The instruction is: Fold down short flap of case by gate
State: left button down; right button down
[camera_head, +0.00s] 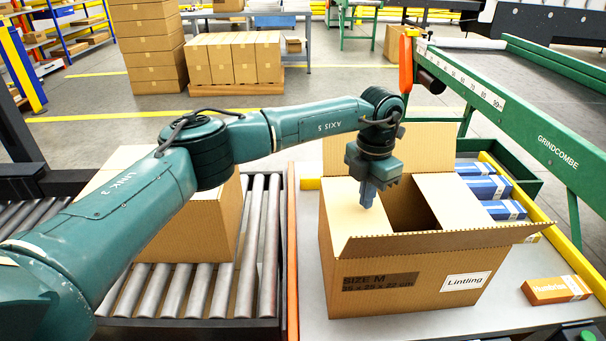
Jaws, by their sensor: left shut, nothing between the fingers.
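The open cardboard case (400,284) stands on the grey table, its opening facing up. Its left short flap (347,205) lies about level over the left part of the opening. Its right short flap (453,198) slopes at the opening's right side. The back long flap (343,152) stands up and the front long flap (440,240) sticks out towards me. My left gripper (367,203) points down, shut and empty, with its tips at the left short flap; I cannot tell whether they touch. No part is clearly identifiable as the gate. My right gripper is not in view.
A green machine beam (540,135) runs along the right. Blue boxes (488,187) lie behind the case at right, and an orange box (556,290) lies on the table at right. Another carton (190,232) sits on the roller conveyor (258,240) under my left arm.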

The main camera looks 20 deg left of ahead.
pick_arm(q)
jog(key=shift+r, duration=0.15)
notch_tip(320, 180, up, 9)
jog(key=p, duration=0.6)
dwell(1.8)
